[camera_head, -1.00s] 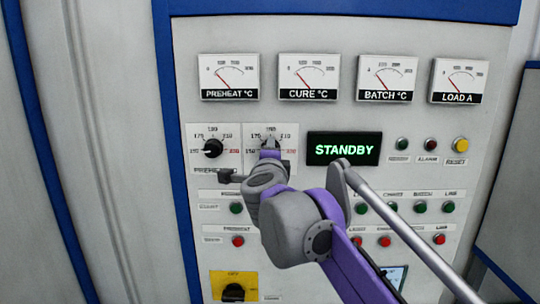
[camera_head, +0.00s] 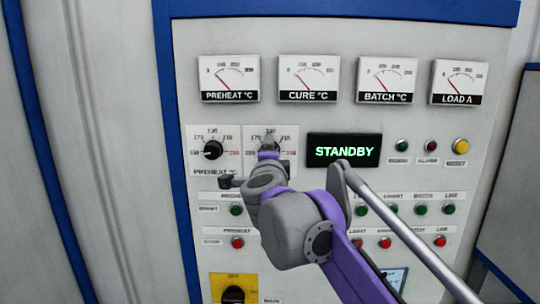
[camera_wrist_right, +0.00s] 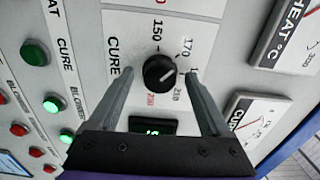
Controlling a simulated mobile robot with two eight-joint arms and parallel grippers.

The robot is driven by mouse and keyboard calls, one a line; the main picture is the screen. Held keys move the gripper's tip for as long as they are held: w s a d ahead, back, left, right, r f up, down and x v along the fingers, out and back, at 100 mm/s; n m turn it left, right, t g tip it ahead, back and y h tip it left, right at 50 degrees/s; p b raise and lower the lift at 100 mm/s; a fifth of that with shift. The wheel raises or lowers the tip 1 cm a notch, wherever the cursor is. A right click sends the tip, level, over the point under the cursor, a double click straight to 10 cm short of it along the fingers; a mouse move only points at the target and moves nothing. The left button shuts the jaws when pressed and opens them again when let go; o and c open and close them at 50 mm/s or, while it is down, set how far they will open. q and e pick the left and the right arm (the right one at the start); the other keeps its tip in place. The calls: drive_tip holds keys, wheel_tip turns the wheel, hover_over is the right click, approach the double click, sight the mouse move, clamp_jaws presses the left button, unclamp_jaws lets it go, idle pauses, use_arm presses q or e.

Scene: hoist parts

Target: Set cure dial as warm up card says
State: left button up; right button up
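The black cure dial (camera_wrist_right: 160,70) sits between the fingers of my right gripper (camera_wrist_right: 160,75) in the right wrist view. Those fingers are apart, with gaps showing on both sides of the knob. The dial's white mark points toward the right of that view, around the 170 to 190 side; the exact number is hard to read. In the head view my right gripper (camera_head: 269,143) covers most of the cure dial. A small pale-blue panel (camera_head: 395,276), partly behind my arm, may be a card or screen; its writing is unreadable. My left gripper is out of view.
The preheat dial (camera_head: 212,149) is just left of the cure dial. A lit STANDBY display (camera_head: 343,150) is to the right. Gauges, including the cure gauge (camera_head: 309,77), run above. Green and red buttons lie below, with a yellow-plated switch (camera_head: 233,294) at the bottom.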

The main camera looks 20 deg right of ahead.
drive_tip(key=shift+s, duration=0.1)
drive_tip(key=b+v, duration=0.1)
drive_tip(key=v, duration=0.9)
drive_tip(key=shift+s, duration=0.35)
drive_tip(key=shift+a, duration=0.1)
drive_tip(key=s+a+f+n+g+y, duration=0.25)
drive_tip(key=f+n+y, duration=0.25)
drive_tip(key=f+n, duration=0.45)
drive_tip(key=s+a+f+n+g+y, duration=0.1)
drive_tip(key=s+a+f+n+y, duration=0.4)
drive_tip(key=f, duration=0.7)
drive_tip(key=s+d+f+n+g+h, duration=0.1)
drive_tip(key=s+d+f+n+g, duration=0.1)
drive_tip(key=s+f, duration=0.3)
drive_tip(key=s+d+f+n+g+h, duration=0.2)
drive_tip(key=s+d+f, duration=0.3)
drive_tip(key=f, duration=0.8)
drive_tip(key=s+d+f+n+g+h, duration=0.2)
drive_tip(key=s+d+f+g, duration=0.2)
drive_tip(key=s+f, duration=0.3)
wheel_tip(320, 180, down, 2)
drive_tip(key=shift+s+f, duration=0.1)
drive_tip(key=shift+s, duration=0.15)
